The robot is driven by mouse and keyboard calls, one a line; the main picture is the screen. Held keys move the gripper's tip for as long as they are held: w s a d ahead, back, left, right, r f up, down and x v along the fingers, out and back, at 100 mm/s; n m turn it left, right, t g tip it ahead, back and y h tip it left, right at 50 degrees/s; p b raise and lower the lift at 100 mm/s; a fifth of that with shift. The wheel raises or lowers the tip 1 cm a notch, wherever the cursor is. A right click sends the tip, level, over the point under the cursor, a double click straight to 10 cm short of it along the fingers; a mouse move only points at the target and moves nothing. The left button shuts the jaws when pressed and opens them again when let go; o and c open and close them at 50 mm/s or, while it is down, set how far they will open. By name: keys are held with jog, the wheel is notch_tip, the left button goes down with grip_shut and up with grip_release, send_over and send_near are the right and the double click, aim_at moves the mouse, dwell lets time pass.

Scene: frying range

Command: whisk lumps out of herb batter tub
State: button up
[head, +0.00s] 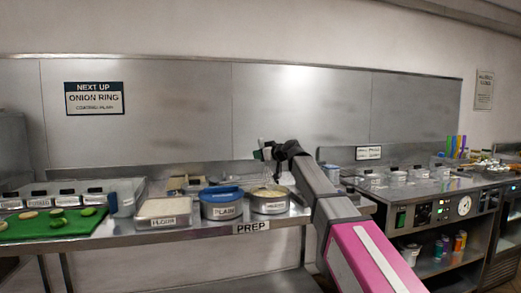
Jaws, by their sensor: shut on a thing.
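The herb batter tub (270,207) is a round metal tub with a small, hard-to-read label, standing on the prep counter to the right of the blue-rimmed PLAIN tub (221,210). Pale batter shows at its top. My gripper (264,154) is above this tub, shut on what appears to be the whisk (276,175). Only a thin part of the whisk shows below the gripper, reaching down toward the batter. Whether its end is in the batter, and whether lumps are there, is too small to tell.
A flour tray (164,214) stands left of the PLAIN tub. A green board (55,226) with round slices lies further left, before several small labelled containers. On the right is a counter with a control panel (432,213) and small pans. A steel wall backs the counter.

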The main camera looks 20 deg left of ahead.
jog(key=shift+f, duration=2.8)
